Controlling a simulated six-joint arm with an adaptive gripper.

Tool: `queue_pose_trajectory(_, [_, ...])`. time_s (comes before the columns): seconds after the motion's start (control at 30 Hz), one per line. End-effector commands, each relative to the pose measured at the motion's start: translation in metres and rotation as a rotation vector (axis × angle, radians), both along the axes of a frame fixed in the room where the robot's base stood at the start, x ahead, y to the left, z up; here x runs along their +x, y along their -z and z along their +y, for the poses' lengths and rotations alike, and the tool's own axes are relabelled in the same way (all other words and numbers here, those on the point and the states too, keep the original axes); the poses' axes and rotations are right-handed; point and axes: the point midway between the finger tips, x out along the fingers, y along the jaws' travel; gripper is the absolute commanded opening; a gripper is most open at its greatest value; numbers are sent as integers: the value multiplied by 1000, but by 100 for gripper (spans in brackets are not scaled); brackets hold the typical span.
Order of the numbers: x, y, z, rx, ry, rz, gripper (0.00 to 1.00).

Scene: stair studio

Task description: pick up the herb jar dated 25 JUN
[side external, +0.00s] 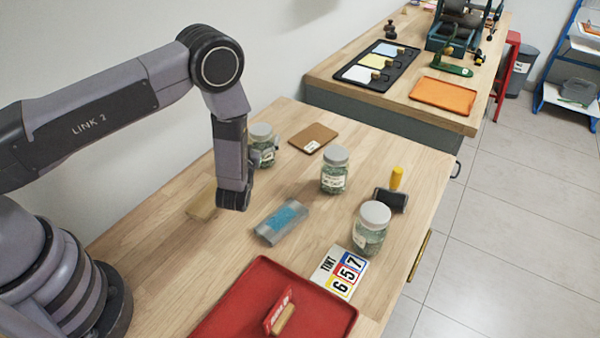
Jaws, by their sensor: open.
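Three clear jars with pale grey lids and green herbs stand upright on the wooden bench: a far left jar (267,156), a middle jar (334,178) and a near right jar (368,238). Each has a white label, but the dates are too small to read, so I cannot tell which is dated 25 JUN. My gripper (246,190) is at the low end of my arm, left of the middle jar and in front of the far left jar, which it partly overlaps in the picture. Its fingers are hard to make out; no jar is seen held.
A grey block with a blue top (283,218) lies mid-bench. A red tray (237,293), TINT number card (339,272), yellow-handled roller (394,193), brown board (312,138) and wooden block (203,204) lie around. A second bench (330,82) stands behind.

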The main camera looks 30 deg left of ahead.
Motion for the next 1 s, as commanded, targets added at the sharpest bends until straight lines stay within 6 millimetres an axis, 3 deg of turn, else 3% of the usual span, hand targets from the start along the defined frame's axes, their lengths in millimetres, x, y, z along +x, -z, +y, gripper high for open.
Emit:
queue_pose_trajectory(0.2, [25, 0, 11, -2, -1, -1, 92])
queue_pose_trajectory(0.47, [27, 0, 12, -2, 0, 1, 92])
queue_pose_trajectory(1.0, [27, 0, 12, -2, 0, 1, 21])
